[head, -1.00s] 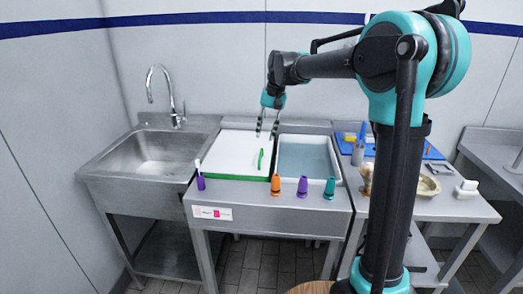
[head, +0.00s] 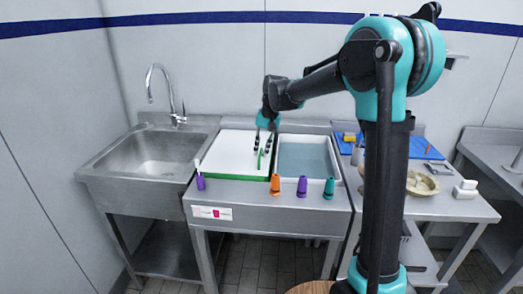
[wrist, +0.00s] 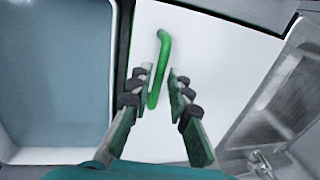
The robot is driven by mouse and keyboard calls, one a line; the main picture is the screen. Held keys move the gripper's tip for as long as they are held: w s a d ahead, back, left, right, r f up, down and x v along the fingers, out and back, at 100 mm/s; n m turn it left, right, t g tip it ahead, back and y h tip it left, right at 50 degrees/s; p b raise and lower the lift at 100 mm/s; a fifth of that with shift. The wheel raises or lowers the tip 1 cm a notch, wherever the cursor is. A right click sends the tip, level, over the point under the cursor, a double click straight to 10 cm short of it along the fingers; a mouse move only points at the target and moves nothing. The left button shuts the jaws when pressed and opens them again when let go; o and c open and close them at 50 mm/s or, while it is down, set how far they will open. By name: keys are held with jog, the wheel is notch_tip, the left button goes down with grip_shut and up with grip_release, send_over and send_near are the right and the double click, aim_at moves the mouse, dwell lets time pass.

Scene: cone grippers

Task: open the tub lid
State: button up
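The tub lid (head: 228,153) is a white panel with a green front edge, lying flat over the left tub in the counter. It also shows in the wrist view (wrist: 215,70). Its green bar handle (wrist: 159,68) stands near the side next to the open tub. My gripper (head: 262,153) is over the lid at the handle. In the wrist view my gripper (wrist: 162,75) is open, with the handle between its fingers, nearer the left finger. I cannot tell whether the left finger touches the handle. The handle shows only partly in the head view, behind the fingers.
An open tub of bluish water (head: 305,158) is right of the lid. Purple, orange and green cone grippers (head: 276,184) stand along the counter's front edge. A steel sink (head: 155,155) is at left. A side table with a gold bowl (head: 422,184) is at right.

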grip_shut()
